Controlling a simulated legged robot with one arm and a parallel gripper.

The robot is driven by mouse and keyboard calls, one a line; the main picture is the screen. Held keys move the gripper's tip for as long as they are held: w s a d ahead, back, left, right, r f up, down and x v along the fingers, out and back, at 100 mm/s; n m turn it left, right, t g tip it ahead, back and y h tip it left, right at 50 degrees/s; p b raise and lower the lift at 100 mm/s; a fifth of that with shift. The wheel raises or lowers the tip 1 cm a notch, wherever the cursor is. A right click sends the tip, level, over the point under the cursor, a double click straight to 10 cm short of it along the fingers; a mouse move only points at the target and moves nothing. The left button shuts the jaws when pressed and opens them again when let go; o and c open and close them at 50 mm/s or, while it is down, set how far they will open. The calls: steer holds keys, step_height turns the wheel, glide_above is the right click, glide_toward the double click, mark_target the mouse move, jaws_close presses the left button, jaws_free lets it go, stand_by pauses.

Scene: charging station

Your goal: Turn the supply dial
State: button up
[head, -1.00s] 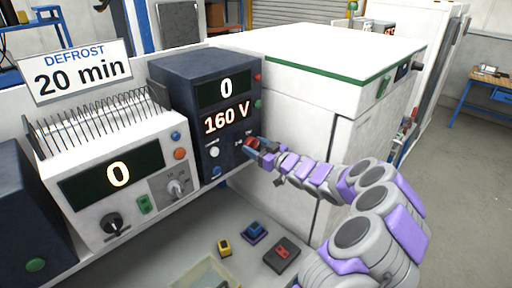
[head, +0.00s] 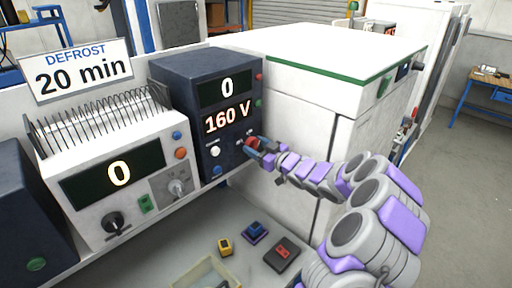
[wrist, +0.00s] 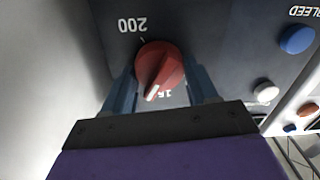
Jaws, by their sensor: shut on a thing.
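The supply dial is a red knob (head: 250,141) low on the right of the dark blue unit's front (head: 190,85). That unit's displays read 0 and 160 V. In the wrist view the dial (wrist: 158,66) shows a white pointer mark towards the bottom of the picture, near a partly hidden label starting with 1. An upside-down 200 is printed above the dial. My gripper (head: 257,146) is shut on the dial. In the wrist view my gripper (wrist: 163,82) has one blue-grey finger on each side of the knob.
A white unit (head: 115,190) with a wire rack and a 0 display stands left, under a DEFROST 20 min sign (head: 83,73). A white cabinet (head: 300,125) stands right behind my arm. A tray (head: 205,272) and small boxes lie below.

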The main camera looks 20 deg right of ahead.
steer(key=o, duration=1.1)
steer(key=shift+d, duration=0.15)
steer(key=shift+c, duration=0.2)
steer(key=shift+s, duration=0.1)
steer(key=p+v, duration=0.1)
steer(key=v, duration=1.6)
steer(key=shift+p, duration=0.35)
steer(key=shift+d, duration=0.1)
